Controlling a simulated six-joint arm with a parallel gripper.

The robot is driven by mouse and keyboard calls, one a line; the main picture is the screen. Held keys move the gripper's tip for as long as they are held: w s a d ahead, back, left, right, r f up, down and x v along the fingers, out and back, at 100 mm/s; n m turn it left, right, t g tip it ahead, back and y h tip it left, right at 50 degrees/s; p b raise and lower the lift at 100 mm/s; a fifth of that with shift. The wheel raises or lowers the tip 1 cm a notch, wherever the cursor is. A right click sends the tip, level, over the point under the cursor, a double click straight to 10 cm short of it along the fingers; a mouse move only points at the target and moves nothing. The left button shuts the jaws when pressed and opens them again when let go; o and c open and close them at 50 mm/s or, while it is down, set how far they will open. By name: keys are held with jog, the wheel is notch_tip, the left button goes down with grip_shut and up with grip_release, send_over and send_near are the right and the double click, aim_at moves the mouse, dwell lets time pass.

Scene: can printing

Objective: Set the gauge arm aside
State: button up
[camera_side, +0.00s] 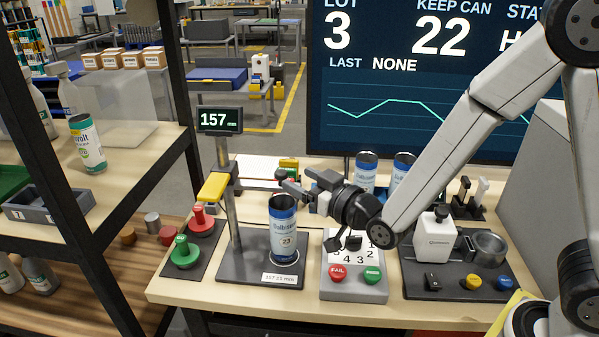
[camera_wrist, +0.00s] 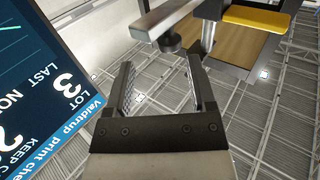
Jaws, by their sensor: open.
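The gauge stand has a post (camera_side: 230,170) with a yellow block (camera_side: 214,187) on its left side and a display reading 157 mm. In the wrist view the pale gauge arm (camera_wrist: 160,20) reaches out from the post, with a round dark foot (camera_wrist: 169,43) under its end. A blue and white can (camera_side: 283,232) stands upright on the gauge base below. My gripper (camera_side: 288,181) is open just above the can's top. In the wrist view my open gripper (camera_wrist: 160,78) has the arm's end beyond its fingertips, with nothing between the fingers. The side view partly hides the arm's end.
Red and green stamps (camera_side: 186,253) stand left of the gauge. A button box (camera_side: 353,270) with red and green buttons stands to its right. Two more cans (camera_side: 366,170) stand behind my gripper. A white bottle (camera_side: 436,240) sits on a dark tray further right.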

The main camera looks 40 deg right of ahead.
jog(key=shift+w+r, duration=0.1)
